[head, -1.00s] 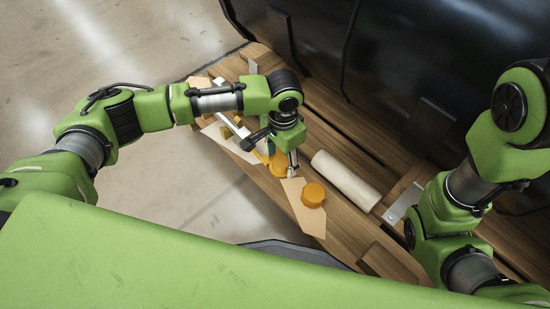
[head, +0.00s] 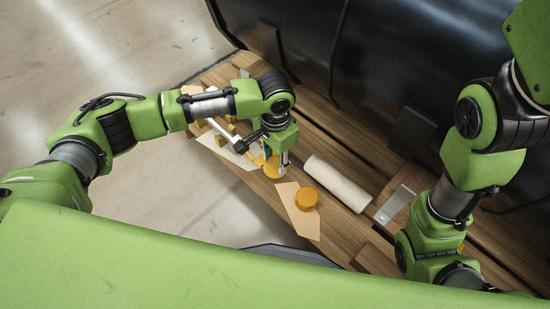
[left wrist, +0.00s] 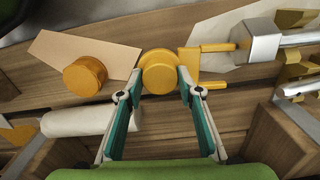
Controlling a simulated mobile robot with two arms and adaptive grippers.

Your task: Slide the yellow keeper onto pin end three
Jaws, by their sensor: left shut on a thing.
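The yellow keeper (left wrist: 160,72) has a round knob and two prongs pointing right in the left wrist view. My left gripper (left wrist: 159,82) is shut on its knob. The upper prong lies close to a silver block (left wrist: 258,41) on a rod; I cannot tell whether they touch. The lower prong ends in open space. In the head view, the keeper (head: 271,168) shows beside my left gripper (head: 280,172), low over the wooden bench. I cannot tell which pin end is number three. My right arm is at the right; its gripper is out of view.
An orange round cap (head: 306,198) sits on a tan sheet (head: 308,224). A pale cylinder (head: 337,183) lies on the wooden bench (head: 340,222). A metal plate (head: 394,204) is farther right. Black casing (head: 370,70) stands along the back.

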